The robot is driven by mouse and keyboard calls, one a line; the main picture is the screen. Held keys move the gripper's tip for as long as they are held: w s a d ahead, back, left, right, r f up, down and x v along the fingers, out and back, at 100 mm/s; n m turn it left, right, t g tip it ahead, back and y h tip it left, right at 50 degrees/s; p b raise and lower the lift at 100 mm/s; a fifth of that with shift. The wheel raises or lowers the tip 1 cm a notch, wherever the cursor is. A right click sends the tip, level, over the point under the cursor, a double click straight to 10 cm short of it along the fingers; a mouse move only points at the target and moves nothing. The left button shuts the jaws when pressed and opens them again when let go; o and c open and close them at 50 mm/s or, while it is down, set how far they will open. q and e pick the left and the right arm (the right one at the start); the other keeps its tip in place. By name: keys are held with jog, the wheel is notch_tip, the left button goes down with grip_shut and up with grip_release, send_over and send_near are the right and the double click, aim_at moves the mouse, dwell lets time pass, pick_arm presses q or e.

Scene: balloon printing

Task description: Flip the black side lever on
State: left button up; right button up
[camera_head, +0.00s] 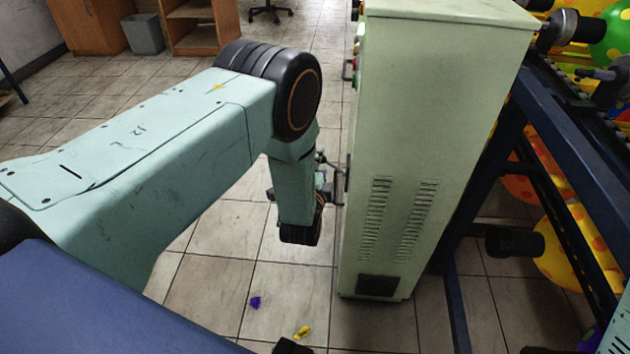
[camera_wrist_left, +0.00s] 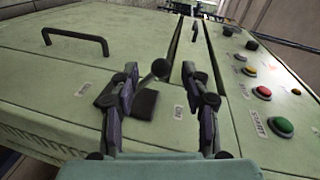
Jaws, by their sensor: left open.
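The pale green control cabinet (camera_head: 430,130) stands upright in the middle of the head view. The black side lever (camera_wrist_left: 161,69) shows in the left wrist view, with a round knob and a dark block at its base, on the cabinet panel between two small labels. My left gripper (camera_head: 335,186) is beside the cabinet's left side in the head view. In the left wrist view my left gripper (camera_wrist_left: 159,82) is open, one finger on each side of the lever knob. I cannot tell whether a finger touches the lever. My right gripper is not seen.
In the left wrist view, a black door handle (camera_wrist_left: 75,38) is at the left, and a green button (camera_wrist_left: 284,125) and a red button (camera_wrist_left: 264,92) are at the right. A blue rack (camera_head: 575,150) with balloons stands right of the cabinet. Tiled floor lies open at left.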

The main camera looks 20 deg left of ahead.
pick_arm(q)
jog(key=v, duration=0.8)
jog(key=shift+s, duration=0.2)
jog(key=shift+d, duration=0.1)
